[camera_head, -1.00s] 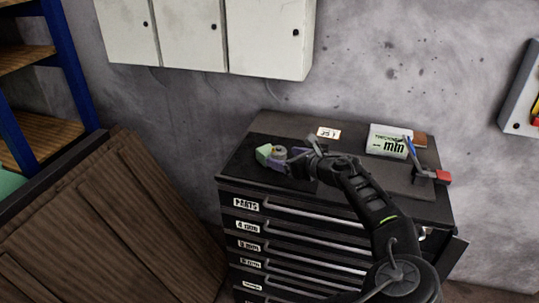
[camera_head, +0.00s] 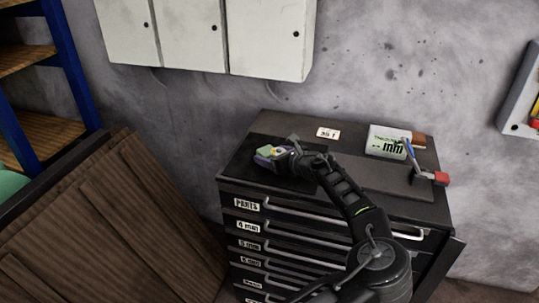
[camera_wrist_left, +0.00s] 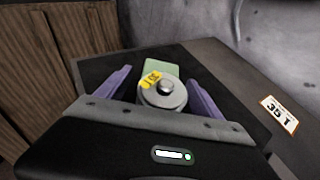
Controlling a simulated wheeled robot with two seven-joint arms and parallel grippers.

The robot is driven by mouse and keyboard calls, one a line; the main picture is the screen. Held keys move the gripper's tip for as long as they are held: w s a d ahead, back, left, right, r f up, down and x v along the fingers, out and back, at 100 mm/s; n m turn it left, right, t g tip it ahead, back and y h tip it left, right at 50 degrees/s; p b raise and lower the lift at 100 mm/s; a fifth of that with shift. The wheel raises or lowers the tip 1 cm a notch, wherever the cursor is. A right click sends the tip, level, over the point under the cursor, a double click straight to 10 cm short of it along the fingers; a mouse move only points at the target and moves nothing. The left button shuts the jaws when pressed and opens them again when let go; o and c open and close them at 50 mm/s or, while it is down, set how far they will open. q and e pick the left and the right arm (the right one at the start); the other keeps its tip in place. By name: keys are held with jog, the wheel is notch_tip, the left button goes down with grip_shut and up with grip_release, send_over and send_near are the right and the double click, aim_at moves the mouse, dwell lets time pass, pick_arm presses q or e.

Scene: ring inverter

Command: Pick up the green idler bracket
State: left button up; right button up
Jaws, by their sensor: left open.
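The green idler bracket (camera_wrist_left: 160,68) lies on the black mat on top of the tool cabinet. In the head view the bracket (camera_head: 274,151) is small and partly covered by my gripper. My left gripper (camera_wrist_left: 159,74) is open, with one purple finger on each side of the bracket and a visible gap at both. In the head view the left gripper (camera_head: 270,156) reaches over the cabinet's left part. My right gripper is not in view.
The drawer cabinet (camera_head: 310,228) stands against a grey wall. A white box (camera_head: 386,141) and a tool with a red end (camera_head: 441,179) sit at the right. White wall cupboards (camera_head: 270,38) hang above.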

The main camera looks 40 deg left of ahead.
pick_arm(q)
jog(key=shift+w+a+f, duration=0.1)
jog(key=shift+a, duration=0.1)
dwell(0.5)
grip_shut()
dwell(0.6)
dwell(0.4)
